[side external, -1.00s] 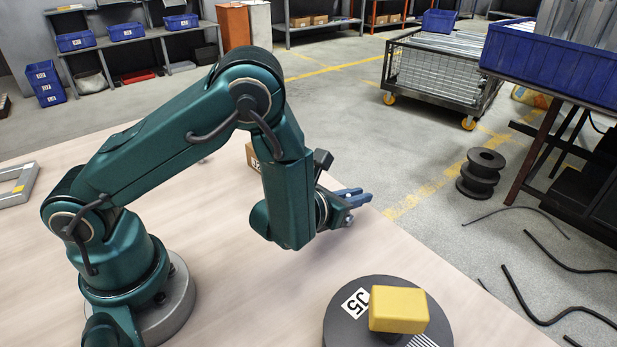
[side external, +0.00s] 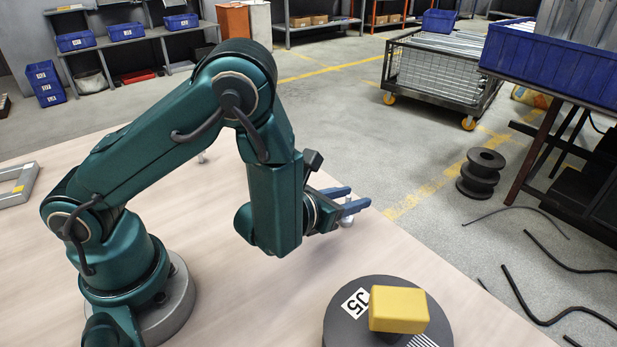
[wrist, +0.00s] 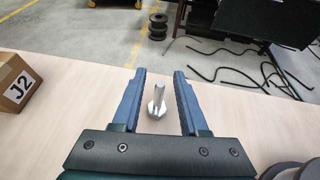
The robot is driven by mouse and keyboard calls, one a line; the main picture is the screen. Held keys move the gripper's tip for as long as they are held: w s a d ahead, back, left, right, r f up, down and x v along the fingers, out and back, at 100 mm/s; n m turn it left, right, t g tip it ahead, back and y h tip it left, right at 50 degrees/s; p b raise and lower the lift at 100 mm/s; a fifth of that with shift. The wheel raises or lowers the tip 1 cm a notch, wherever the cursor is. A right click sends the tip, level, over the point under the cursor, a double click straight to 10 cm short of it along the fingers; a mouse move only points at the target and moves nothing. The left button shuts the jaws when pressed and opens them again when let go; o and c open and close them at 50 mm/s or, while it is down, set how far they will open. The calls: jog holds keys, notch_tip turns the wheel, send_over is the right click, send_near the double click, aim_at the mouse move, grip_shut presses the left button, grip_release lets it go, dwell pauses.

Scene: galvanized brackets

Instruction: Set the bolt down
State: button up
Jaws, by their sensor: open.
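The bolt (wrist: 158,98) is a silver metal piece that appears to stand upright on the pale table (wrist: 70,125), with its wide head at the bottom and its shank up. In the side view the bolt (side external: 346,221) shows just below the blue fingers, near the table's far edge. My gripper (wrist: 159,71) is open, with one finger on each side of the bolt and a visible gap to both. In the side view my gripper (side external: 358,197) has its fingers spread, and they partly cover the bolt.
A cardboard box marked J2 (wrist: 18,84) stands left in the wrist view. A round dark stand (side external: 345,325) bearing a yellow block (side external: 399,309) is at the front right in the side view. The table edge lies just beyond the bolt, with floor past it.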

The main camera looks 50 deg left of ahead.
jog(key=shift+v, duration=2.5)
jog(key=s+a+r+n+g+y, duration=0.1)
jog(key=s+a+r+n+y, duration=0.1)
jog(key=a+r+n+y, duration=0.25)
jog(key=s+a+r+n+g+y, duration=0.2)
jog(key=s+a+n+y, duration=0.1)
jog(key=a+n, duration=0.3)
jog(key=s+a+n+g+y, duration=0.1)
jog(key=s+a+n+g, duration=0.3)
jog(key=s+n+g, duration=0.35)
jog(key=s+d+n+h, duration=0.7)
jog(key=d+n, duration=0.1)
jog(key=w+d+r+n+t+h, duration=0.2)
jog(key=w+d+r+n+h, duration=0.1)
jog(key=n, duration=0.4)
jog(key=shift+w+d+r, duration=0.2)
jog(key=shift+d+r, duration=0.1)
jog(key=shift+d, duration=0.4)
